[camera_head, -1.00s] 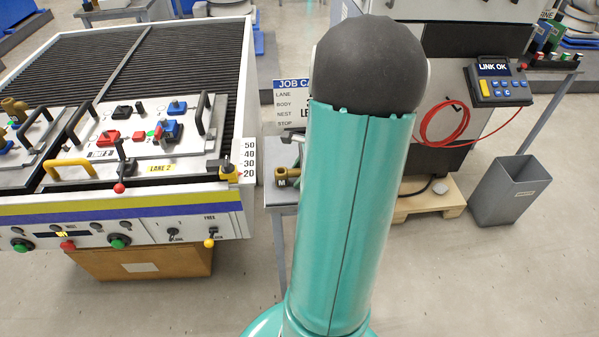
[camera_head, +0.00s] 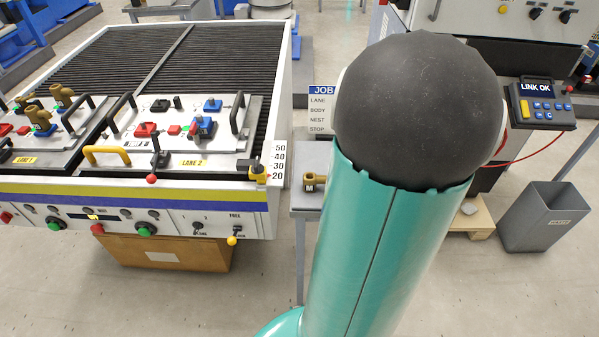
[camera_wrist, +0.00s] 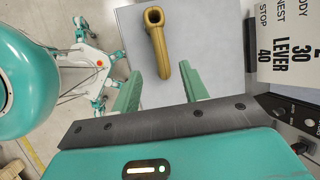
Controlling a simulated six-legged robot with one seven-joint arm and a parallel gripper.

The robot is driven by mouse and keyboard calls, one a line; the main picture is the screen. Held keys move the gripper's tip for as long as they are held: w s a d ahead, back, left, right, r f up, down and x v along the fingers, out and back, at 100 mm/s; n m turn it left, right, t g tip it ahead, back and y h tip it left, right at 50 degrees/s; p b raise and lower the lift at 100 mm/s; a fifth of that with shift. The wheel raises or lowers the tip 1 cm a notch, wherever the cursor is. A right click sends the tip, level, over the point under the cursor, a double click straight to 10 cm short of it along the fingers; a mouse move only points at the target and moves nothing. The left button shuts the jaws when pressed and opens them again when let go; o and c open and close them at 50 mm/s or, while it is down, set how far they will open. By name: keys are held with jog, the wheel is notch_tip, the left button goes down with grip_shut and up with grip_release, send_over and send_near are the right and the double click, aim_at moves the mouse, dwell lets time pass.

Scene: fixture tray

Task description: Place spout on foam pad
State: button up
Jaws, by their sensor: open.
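A brass, bent tube-like piece, which looks like the spout (camera_wrist: 157,40), lies on a grey surface in the wrist view, with an open round end at the top. My gripper (camera_wrist: 160,69) is open, its two green fingers apart, with the lower end of the spout between the fingertips. I see no clear contact. My arm hides my gripper there. I cannot make out a foam pad.
A job card (camera_head: 322,110) stands behind the small table, and it also shows in the wrist view (camera_wrist: 285,45). A ribbed bench (camera_head: 205,65) with lane fixtures and brass pieces (camera_head: 62,96) is at left. A grey waste bin (camera_head: 545,215) stands at right.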

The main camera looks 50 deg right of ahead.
jog(key=w+a+r+n+g, duration=0.1)
jog(key=w+a+r+n, duration=0.25)
jog(key=a+n, duration=0.45)
jog(key=w+a+r+n, duration=0.3)
jog(key=w+a+n, duration=0.15)
jog(key=a, duration=0.75)
jog(key=s+a+r+n+t, duration=0.1)
jog(key=s+a+n, duration=0.1)
jog(key=a+n, duration=0.5)
jog(key=s+a+r+n+h, duration=0.1)
jog(key=s+a+r+n, duration=0.1)
jog(key=a+n, duration=0.6)
jog(key=shift+s+a+r+t, duration=0.15)
jog(key=shift+s+a+t, duration=0.25)
jog(key=shift+s+a, duration=0.55)
